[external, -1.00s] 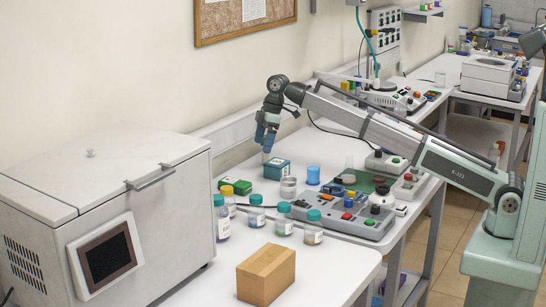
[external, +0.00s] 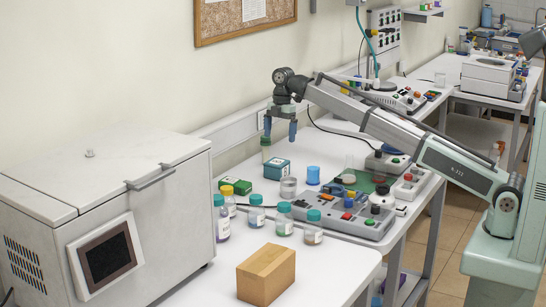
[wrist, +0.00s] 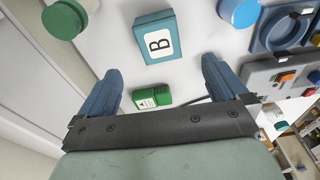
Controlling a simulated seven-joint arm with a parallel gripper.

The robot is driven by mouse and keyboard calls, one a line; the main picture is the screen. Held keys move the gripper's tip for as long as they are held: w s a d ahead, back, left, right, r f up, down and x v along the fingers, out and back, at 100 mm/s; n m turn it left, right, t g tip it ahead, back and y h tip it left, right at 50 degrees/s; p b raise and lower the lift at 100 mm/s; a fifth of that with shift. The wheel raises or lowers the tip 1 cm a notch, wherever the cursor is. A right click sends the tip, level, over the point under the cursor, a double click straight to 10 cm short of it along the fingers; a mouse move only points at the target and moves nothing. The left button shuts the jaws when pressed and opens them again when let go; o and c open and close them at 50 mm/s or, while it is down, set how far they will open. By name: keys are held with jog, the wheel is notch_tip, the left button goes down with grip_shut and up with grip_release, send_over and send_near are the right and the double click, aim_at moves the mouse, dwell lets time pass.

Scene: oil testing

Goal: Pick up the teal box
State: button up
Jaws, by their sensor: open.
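The teal box (external: 277,168), with a white label, sits on the white table near the wall. In the wrist view the teal box (wrist: 145,20) shows a large "B" on its top and lies ahead of the fingertips, slightly rotated. My gripper (external: 280,134) is open and empty, pointing down above the box and apart from it. In the wrist view its two blue fingers (wrist: 160,68) are spread wide, with the box beyond the gap between them.
A green box (external: 236,186) labelled "A" sits close to the teal box. A glass beaker (external: 288,188), blue cup (external: 313,175) and several teal-capped bottles (external: 284,219) stand nearby. A wooden block (external: 266,275) is at the front.

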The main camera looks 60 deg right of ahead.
aim_at(277, 162)
jog(key=f, duration=0.4)
jog(key=a+f, duration=0.1)
jog(key=f, duration=0.8)
jog(key=shift+w+a+f, duration=0.1)
jog(key=shift+a+f, duration=0.3)
jog(key=c, duration=1)
jog(key=shift+r, duration=0.2)
